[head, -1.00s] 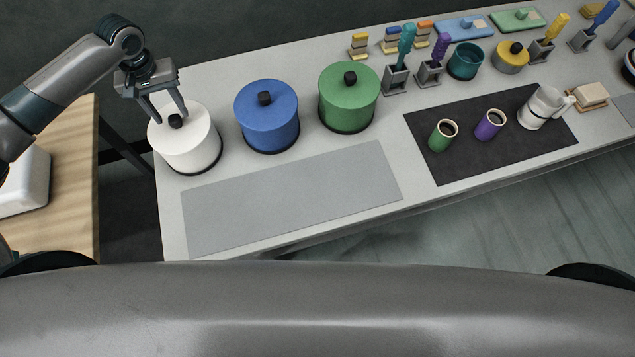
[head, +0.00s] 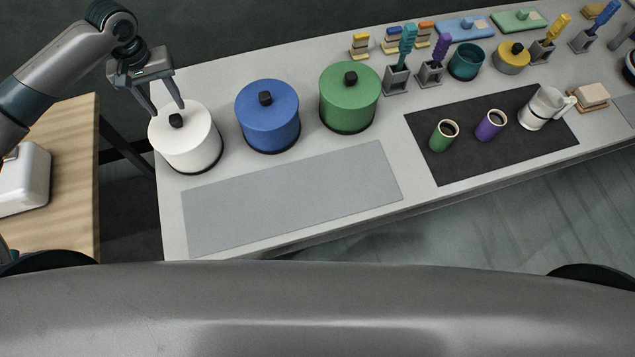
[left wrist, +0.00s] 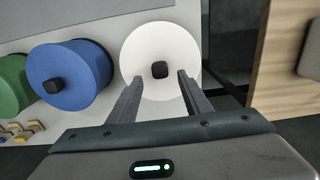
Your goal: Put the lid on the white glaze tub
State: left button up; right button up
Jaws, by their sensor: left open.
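The white glaze tub (head: 190,153) stands at the left end of the grey table. A white lid with a black knob (head: 177,121) lies on top of it and looks level. The lid also shows in the left wrist view (left wrist: 160,45), with its knob between and beyond my fingertips. My left gripper (head: 167,110) is open and empty, just above and behind the lid, its fingers apart from the knob. My right gripper is in neither view.
A blue lidded tub (head: 268,125) and a green lidded tub (head: 348,108) stand to the right of the white one. A bare grey mat (head: 290,198) lies in front. A dark mat (head: 470,160) holds cups and a jug. A wooden table (head: 75,165) is at the left.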

pick_arm(q)
jog(key=shift+r, duration=1.3)
jog(key=shift+r, duration=0.2)
jog(key=shift+r, duration=0.2)
notch_tip(320, 180, up, 17)
jog(key=b, duration=0.4)
jog(key=shift+f+b, duration=0.15)
jog(key=shift+b, duration=0.15)
jog(key=shift+f, duration=0.1)
